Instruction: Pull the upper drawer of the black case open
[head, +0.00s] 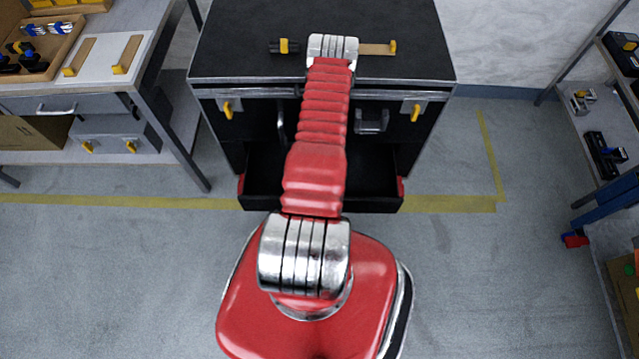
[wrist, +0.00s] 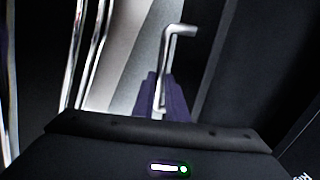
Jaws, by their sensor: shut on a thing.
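The black case (head: 225,62) stands ahead in the head view, with its dark front below the top edge. A drawer (head: 375,205) stands out low on its front, its dark inside showing; I cannot tell whether it is the upper one. My red arm covers the middle of the front and hides my gripper in the head view. In the wrist view, my gripper (wrist: 160,92) has purplish fingers closed around a bent metal handle (wrist: 178,30). Its upper end sticks out beyond the fingers. Which drawer it belongs to is not clear.
Yellow latches (head: 227,110) and a metal handle (head: 372,121) are on the case front. A workbench (head: 172,112) stands left and a shelf rack (head: 602,150) right. Grey floor (head: 470,270) is clear between them.

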